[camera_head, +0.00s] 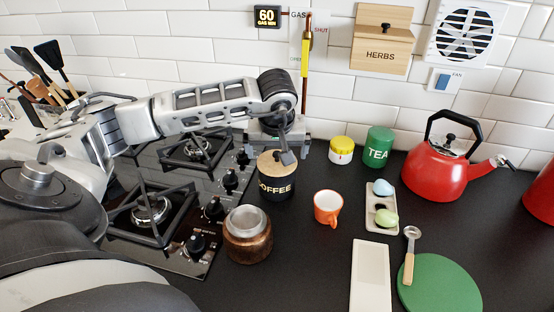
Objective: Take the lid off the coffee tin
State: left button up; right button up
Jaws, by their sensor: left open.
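The coffee tin (276,188) is a black canister with white COFFEE lettering, standing upright on the dark counter just right of the hob. Its light wooden lid (270,167) sits on top. My left gripper (284,155) comes down from above, with its open fingers at the top of the lid. A dark finger overlaps the lid's right rear part in the picture. I cannot tell whether the fingers touch the lid, and the gripper hides part of it. My right gripper is out of view.
The gas hob (174,253) lies left of the tin. A copper-brown jar (248,246) stands in front, and an orange mug (327,208) to the right. A yellow-and-white container (342,151) and green TEA tin (379,147) stand behind right, beside a red kettle (437,175).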

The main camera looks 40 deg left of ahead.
pick_arm(q)
jog(key=shift+w+a+f, duration=0.15)
jog(key=shift+w+f, duration=0.05)
jog(key=shift+f, duration=0.5)
jog(key=c, duration=0.9)
jog(key=shift+o, duration=0.2)
jog(key=shift+r, duration=0.1)
